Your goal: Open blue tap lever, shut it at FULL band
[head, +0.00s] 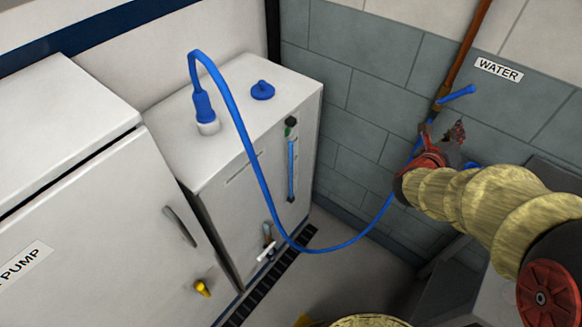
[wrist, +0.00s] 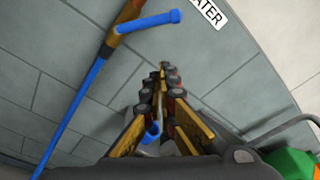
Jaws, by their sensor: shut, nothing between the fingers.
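The blue tap lever (head: 457,95) sticks out to the right from the brown pipe (head: 474,42), below the WATER sign (head: 498,69). In the wrist view the lever (wrist: 150,21) lies above and beyond my fingertips, apart from them. My gripper (head: 456,132) is shut and empty, just below the lever in the head view; its fingers (wrist: 162,70) meet in the wrist view. A narrow level gauge (head: 291,165) on the white tank shows a blue column, with a small green mark (head: 288,131) near its top. Whether the blue reaches the green is too small to tell.
A blue hose (head: 262,180) loops from the tank's top fitting (head: 206,112) down and across to the tap, behind my gripper. A blue cap (head: 262,90) sits on the tank (head: 235,135). A white-handled drain valve (head: 267,250) and a floor grate (head: 262,285) are below.

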